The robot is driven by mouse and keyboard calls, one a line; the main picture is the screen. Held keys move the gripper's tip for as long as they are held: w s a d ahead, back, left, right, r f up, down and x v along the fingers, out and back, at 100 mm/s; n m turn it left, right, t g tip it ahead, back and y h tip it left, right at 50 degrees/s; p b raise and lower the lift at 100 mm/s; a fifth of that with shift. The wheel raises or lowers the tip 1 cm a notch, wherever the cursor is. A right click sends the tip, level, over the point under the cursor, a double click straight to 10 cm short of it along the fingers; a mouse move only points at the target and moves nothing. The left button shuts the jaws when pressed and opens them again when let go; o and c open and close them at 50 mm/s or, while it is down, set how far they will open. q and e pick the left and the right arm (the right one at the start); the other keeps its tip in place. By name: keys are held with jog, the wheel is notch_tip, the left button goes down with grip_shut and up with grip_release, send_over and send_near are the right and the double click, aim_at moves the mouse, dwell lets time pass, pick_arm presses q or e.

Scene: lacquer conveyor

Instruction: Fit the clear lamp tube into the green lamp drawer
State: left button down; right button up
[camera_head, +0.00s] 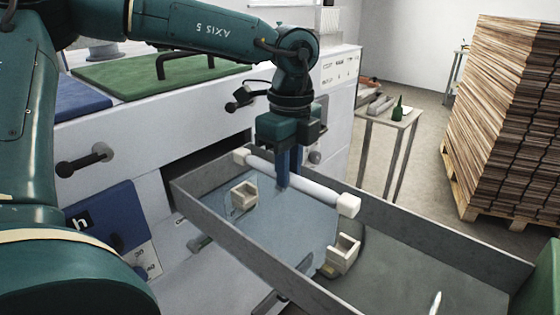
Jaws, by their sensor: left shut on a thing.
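The lamp tube (318,189) is a pale, whitish rod with cream end caps. My left gripper (287,183) points down with its blue fingers shut on the tube near its middle. The tube is over the open drawer (412,228), whose walls are grey and whose front (541,280) is green at the right edge. Inside are two cream U-shaped holders, one at the left (243,196) and one nearer the front (343,255). The tube appears above and behind the holders, apart from both. My right gripper is not in view.
The white cabinet (135,188) has dark knobs and a green top panel (150,78). A small side table (391,117) with a green bottle (397,107) stands behind. A tall plank stack (505,115) on a pallet is at right. The drawer floor near the front looks mostly clear.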

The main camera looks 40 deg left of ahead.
pick_arm(q)
jog(key=shift+r, duration=0.15)
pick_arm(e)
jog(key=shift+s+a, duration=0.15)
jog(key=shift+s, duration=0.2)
pick_arm(q)
jog(key=shift+d, duration=0.1)
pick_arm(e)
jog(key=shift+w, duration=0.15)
